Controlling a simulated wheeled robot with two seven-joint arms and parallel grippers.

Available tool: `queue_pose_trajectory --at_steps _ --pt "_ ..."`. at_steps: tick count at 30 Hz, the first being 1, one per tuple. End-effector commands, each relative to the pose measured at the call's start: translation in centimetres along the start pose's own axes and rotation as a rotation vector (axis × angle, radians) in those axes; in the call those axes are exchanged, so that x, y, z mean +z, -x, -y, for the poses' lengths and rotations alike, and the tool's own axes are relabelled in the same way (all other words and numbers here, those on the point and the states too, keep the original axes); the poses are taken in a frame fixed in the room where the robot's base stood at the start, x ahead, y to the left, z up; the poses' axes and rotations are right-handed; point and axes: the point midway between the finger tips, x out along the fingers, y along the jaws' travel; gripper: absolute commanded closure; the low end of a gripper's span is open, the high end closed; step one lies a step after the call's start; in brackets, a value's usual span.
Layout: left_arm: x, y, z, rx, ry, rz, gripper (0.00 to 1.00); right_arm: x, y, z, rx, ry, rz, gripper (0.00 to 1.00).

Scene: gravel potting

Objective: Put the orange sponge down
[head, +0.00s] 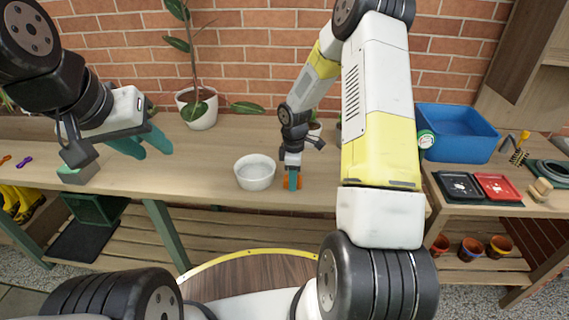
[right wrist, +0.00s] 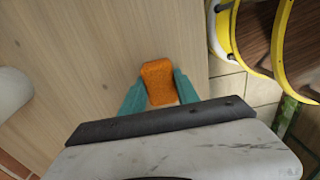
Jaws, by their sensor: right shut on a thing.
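The orange sponge (head: 299,182) is at the front edge of the wooden bench (head: 210,165), just right of a white bowl (head: 255,182). My right gripper (head: 293,182) points down and is shut on the sponge. In the right wrist view the sponge (right wrist: 158,82) sits between the two teal fingers (right wrist: 160,92), over the bench top near its edge. I cannot tell whether its underside touches the wood. My left gripper (head: 141,145) is empty above the bench's left part, its teal fingers apart.
A potted plant (head: 198,110) stands at the back by the brick wall. A small grey-green block (head: 78,175) is at the left front. On the right bench are a blue tub (head: 456,133), a black tray (head: 459,187) and a red tray (head: 497,188).

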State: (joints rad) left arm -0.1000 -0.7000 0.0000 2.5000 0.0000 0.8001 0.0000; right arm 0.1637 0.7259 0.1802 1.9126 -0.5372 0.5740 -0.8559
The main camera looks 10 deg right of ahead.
Motion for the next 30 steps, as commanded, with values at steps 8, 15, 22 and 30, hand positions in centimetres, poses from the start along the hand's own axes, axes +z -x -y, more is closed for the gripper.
queue_pose_trajectory --at_steps 8,15,22,30 --pt "0.0 0.0 0.0 0.000 0.000 0.000 0.64 0.0 -0.3 0.0 0.000 -0.001 0.000 0.45" --pt "0.0 0.0 0.0 0.000 0.000 0.000 0.64 0.0 -0.3 0.0 0.000 0.000 0.000 0.41" --pt "0.0 0.0 0.0 0.000 0.000 0.000 0.64 0.0 0.8 -0.1 0.002 -0.001 -0.001 0.41" --pt "0.0 0.0 0.0 0.000 0.000 0.000 0.64 0.0 6.3 -0.1 0.005 -0.003 -0.001 0.41"
